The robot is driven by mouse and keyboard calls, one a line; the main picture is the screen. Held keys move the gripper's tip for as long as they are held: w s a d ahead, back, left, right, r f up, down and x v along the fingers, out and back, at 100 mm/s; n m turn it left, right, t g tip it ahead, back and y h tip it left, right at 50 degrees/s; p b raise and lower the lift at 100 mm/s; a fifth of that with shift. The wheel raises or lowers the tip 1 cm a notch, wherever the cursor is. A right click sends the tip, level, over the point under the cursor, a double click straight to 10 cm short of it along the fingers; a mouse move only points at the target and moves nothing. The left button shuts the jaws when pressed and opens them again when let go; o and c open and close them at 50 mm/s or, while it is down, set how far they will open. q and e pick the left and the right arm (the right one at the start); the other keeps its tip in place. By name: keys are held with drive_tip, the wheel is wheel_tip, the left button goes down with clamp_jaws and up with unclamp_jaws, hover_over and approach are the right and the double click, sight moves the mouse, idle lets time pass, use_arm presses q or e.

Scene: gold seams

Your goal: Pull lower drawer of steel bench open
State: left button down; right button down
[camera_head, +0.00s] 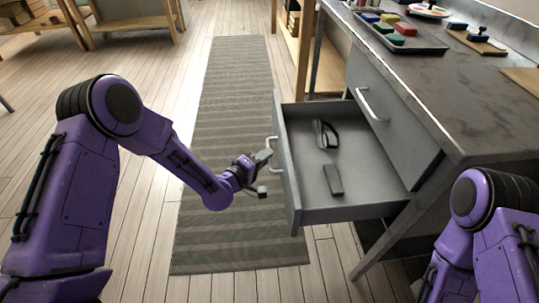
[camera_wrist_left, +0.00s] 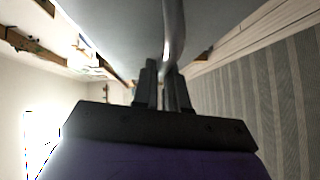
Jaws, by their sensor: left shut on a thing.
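The steel bench (camera_head: 460,110) stands at the right. Its lower drawer (camera_head: 300,215) is pulled well out, and its inside shows. A dark stapler-like object (camera_head: 325,134) and a small grey block (camera_head: 333,180) lie in it. The lower drawer's curved metal handle (camera_head: 272,165) is on its front face. My left gripper (camera_head: 263,174) is at this handle. In the left wrist view the handle (camera_wrist_left: 174,35) runs between the fingers of my left gripper (camera_wrist_left: 163,88), which are shut on it. My right gripper is out of view; only part of that arm shows at the lower right.
The upper drawer, with its own handle (camera_head: 371,104), is shut. On the bench top lie a tray (camera_head: 425,45) of coloured blocks and several stamps. A striped rug (camera_head: 215,235) covers the floor left of the drawer. Wooden shelving (camera_head: 290,45) stands behind.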

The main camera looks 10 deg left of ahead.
use_arm(q)
drive_tip(key=shift+s+a+f, duration=0.15)
drive_tip(key=c, duration=1.2)
unclamp_jaws()
drive_tip(key=shift+o, duration=0.2)
drive_tip(key=p+v, duration=0.1)
drive_tip(key=v, duration=0.9)
drive_tip(key=shift+s+p, duration=0.25)
drive_tip(key=shift+p, duration=0.15)
drive_tip(key=shift+a, duration=0.1)
